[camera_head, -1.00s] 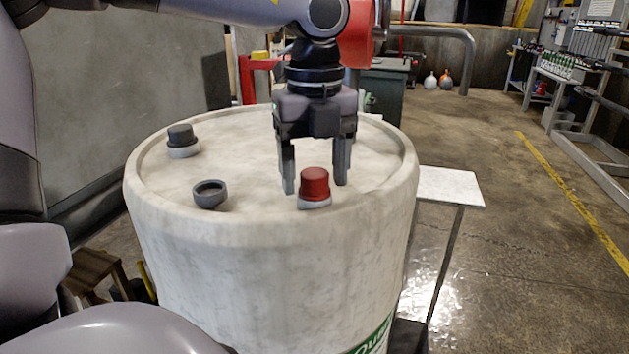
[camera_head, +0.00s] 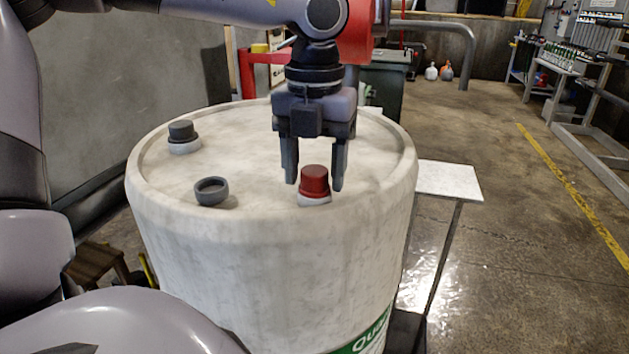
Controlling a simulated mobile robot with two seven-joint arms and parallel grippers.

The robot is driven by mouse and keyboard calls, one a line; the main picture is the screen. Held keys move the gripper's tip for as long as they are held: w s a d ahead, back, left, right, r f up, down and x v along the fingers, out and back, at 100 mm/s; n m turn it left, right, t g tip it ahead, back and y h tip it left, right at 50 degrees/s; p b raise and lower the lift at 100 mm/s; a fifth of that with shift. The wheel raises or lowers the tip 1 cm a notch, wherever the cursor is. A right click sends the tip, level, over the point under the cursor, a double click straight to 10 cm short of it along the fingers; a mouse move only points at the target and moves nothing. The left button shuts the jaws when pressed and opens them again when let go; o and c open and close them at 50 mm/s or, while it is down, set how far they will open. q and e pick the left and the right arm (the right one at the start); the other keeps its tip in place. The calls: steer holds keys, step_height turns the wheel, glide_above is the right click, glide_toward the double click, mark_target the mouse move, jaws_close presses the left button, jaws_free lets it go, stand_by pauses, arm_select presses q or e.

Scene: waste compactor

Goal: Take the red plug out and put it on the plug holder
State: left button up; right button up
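The red plug (camera_head: 314,181) sits upright in a pale collar near the front right rim of a large white drum (camera_head: 240,245). My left gripper (camera_head: 315,184) points straight down over the drum top. It is open, with one finger to the left of the red plug and the other to the right, seemingly slightly behind it. A small gap shows on each side of the plug. A grey open ring (camera_head: 211,191), which may be the plug holder, stands on the drum top to the left of the red plug. My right gripper does not show.
A dark grey plug (camera_head: 182,133) in a pale collar stands at the drum's back left. A small white table (camera_head: 448,181) stands right of the drum. A dark bin (camera_head: 384,92) is behind it. The drum top between the ring and the red plug is clear.

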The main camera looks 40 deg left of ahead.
arm_select(q)
steer(key=c, duration=0.8)
steer(key=shift+f+n+b, duration=0.2)
steer(key=shift+n+b, duration=0.65)
steer(key=shift+n, duration=0.35)
steer(key=shift+c, duration=0.3)
steer(key=shift+r+n+b, duration=0.1)
steer(key=shift+n+b, duration=0.3)
steer(key=shift+n, duration=0.7)
steer(key=shift+r+n, duration=0.1)
steer(key=shift+n, duration=0.2)
steer(key=shift+n+b, duration=0.4)
steer(key=shift+n, duration=0.2)
steer(key=n, duration=0.4)
